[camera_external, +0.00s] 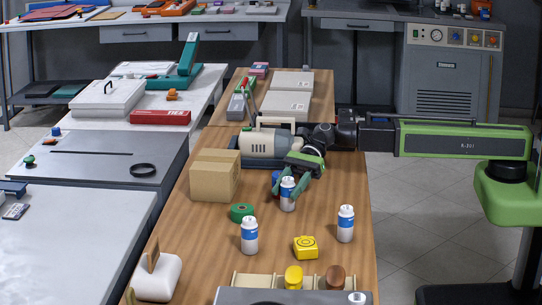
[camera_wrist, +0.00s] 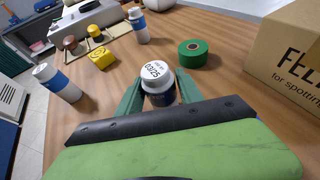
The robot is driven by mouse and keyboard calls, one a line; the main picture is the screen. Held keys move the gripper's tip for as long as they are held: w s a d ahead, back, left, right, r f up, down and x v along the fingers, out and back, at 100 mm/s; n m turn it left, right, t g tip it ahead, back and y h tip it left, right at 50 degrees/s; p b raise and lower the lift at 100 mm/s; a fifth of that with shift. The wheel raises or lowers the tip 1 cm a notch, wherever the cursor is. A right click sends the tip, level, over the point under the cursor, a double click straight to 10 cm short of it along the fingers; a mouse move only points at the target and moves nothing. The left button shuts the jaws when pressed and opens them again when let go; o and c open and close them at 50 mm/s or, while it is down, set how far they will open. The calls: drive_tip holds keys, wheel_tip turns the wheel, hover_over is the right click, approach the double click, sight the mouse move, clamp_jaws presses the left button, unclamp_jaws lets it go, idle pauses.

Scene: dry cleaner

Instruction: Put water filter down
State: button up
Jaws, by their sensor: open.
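The white cylinder with a blue band (camera_external: 288,197), which I take for the water filter, appears to stand upright on the wooden table (camera_external: 210,235). In the wrist view its white top (camera_wrist: 153,72) is marked "03/25". My gripper (camera_external: 290,184) is open, with its green fingers on either side of the filter; I cannot tell whether they touch it. The lower part of the filter is hidden in the wrist view. Two look-alike cylinders stand nearer the front, one at the left (camera_external: 249,236) and one at the right (camera_external: 345,224).
A green tape roll (camera_external: 241,212) and a yellow box (camera_external: 305,247) lie nearby. A cardboard box (camera_external: 214,176) is to the left, and a beige-and-dark appliance (camera_external: 267,146) stands behind. A rack (camera_external: 250,280) is at the front. Bare wood lies right of the filter.

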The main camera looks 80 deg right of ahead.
sight(288, 178)
drive_tip(key=shift+c, duration=0.4)
clamp_jaws()
drive_tip(key=shift+r, duration=0.1)
drive_tip(key=shift+r+p, duration=0.55)
drive_tip(key=shift+p, duration=0.1)
drive_tip(key=r+p, duration=0.4)
drive_tip(key=shift+s+d+r, duration=0.1)
drive_tip(key=shift+d, duration=0.1)
drive_tip(key=w+r+p+v, duration=0.1)
drive_tip(key=p+v, duration=0.4)
drive_tip(key=v, duration=0.7)
drive_tip(key=shift+w+d+p, duration=0.4)
drive_tip(key=shift+w+d, duration=0.05)
